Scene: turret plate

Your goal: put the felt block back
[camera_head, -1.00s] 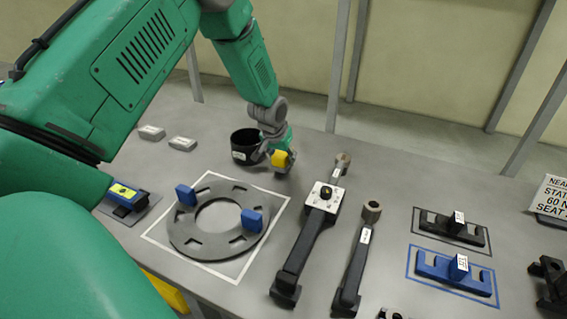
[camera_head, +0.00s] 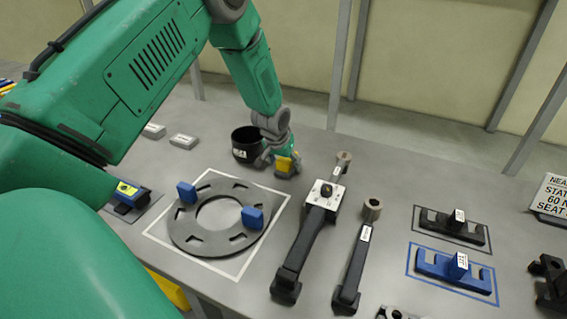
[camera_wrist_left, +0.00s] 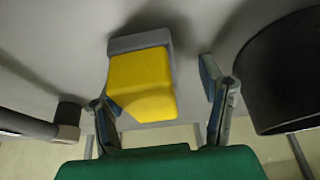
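The felt block (camera_head: 284,164) has a yellow body and a grey base. It stands on the table beside a black cup, and it also shows in the left wrist view (camera_wrist_left: 142,85). My left gripper (camera_head: 280,158) is over the block with its fingers spread. In the left wrist view my left gripper (camera_wrist_left: 156,92) has one finger close by the block's left side. A clear gap lies between the block and the other finger. My right gripper is not in view.
The black cup (camera_head: 246,145) stands close to the left gripper. A grey ring plate (camera_head: 192,236) with two blue blocks lies in a white outline. Two long black-handled tools (camera_head: 303,247) (camera_head: 355,265) lie to the right.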

